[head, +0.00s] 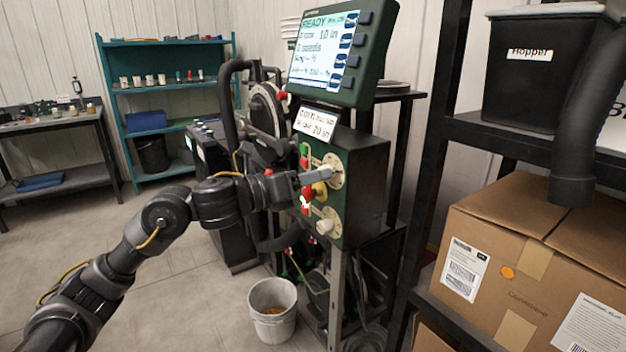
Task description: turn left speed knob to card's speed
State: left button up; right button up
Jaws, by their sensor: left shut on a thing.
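The green control box (370,185) carries two pale round dials on its face, one above the other. My left gripper (318,174) reaches in from the left and is shut on the knob of the upper dial (337,164); the fingers hide most of that knob. The lower knob (325,226) sits free on its own dial. A white card (316,122) above the dials has handwriting that seems to read corn and 20 in; its small print is too blurred to read. The screen (325,50) above shows READY. My right gripper is not in view.
Red and green buttons and a yellow-based red knob (319,190) sit close to my left gripper. A white bucket (272,308) stands on the floor below. A black rack with cardboard boxes (530,250) and a hopper bin (540,75) stands at right. Open floor lies at left.

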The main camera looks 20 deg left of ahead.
pick_arm(q)
jog(key=shift+f, duration=0.1)
jog(key=o, duration=1)
jog(key=shift+c, duration=0.2)
jog(key=b+v, duration=0.1)
jog(key=v, duration=1)
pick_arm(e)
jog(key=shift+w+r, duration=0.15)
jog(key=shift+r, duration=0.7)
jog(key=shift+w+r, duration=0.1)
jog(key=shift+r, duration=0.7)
pick_arm(q)
jog(key=shift+w, duration=0.1)
